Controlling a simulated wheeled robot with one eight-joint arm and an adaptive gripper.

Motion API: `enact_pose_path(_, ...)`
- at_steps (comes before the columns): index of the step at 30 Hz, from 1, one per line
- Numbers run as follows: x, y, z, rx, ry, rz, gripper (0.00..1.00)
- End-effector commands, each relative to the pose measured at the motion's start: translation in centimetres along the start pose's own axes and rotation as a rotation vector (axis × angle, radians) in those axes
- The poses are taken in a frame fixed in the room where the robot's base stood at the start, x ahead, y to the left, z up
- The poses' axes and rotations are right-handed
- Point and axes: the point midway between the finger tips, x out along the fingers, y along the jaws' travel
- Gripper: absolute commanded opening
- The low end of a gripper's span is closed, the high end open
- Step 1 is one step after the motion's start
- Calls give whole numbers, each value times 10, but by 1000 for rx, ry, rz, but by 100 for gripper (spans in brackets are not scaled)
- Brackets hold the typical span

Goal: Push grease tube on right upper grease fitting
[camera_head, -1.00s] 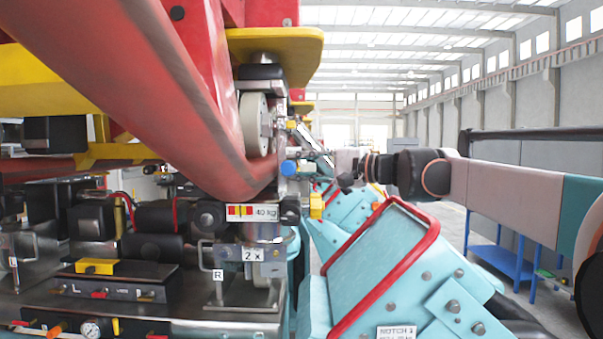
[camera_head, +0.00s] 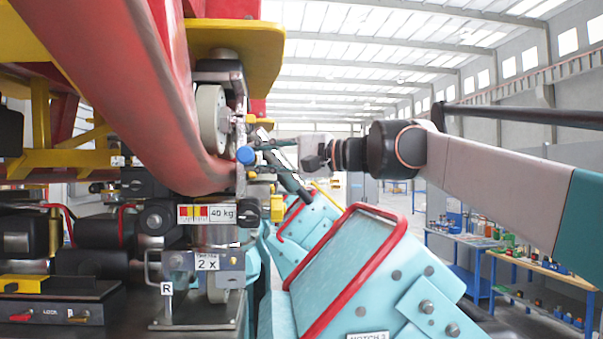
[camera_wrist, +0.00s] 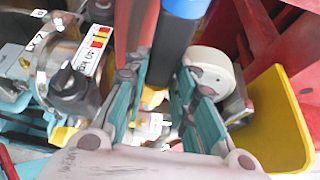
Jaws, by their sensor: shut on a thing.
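My gripper (camera_head: 268,154) reaches in from the right towards the bracket beside the wheel in the head view. In the wrist view my gripper's teal-padded fingers (camera_wrist: 160,90) stand either side of the grease tube, a blue cylinder (camera_wrist: 183,22) with a black lower part. Its blue end (camera_head: 246,154) shows just left of the fingers in the head view. The small yellow fittings on the bracket, an upper one (camera_head: 250,118) and a lower one (camera_head: 252,175), are close by. Whether the tube touches a fitting is hidden.
The pale wheel (camera_head: 208,118) and red rail (camera_head: 110,75) stand close on the left. A yellow plate (camera_head: 232,38) overhangs above. Blue benches (camera_head: 520,270) stand at the right; the hall behind is open.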

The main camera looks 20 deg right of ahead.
Motion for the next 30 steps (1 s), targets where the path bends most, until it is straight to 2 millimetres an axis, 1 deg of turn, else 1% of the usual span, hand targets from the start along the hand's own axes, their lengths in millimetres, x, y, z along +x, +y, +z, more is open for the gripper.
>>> enact_pose_path(1, -1, 0, 5, 0, -1, -1, 0)
enact_pose_path(2, -1, 0, 5, 0, -1, -1, 0)
enact_pose_path(8, 3, 0, -3, 0, -1, -1, 0)
enact_pose_path(30, 31, -2, -62, 0, 0, -1, 0)
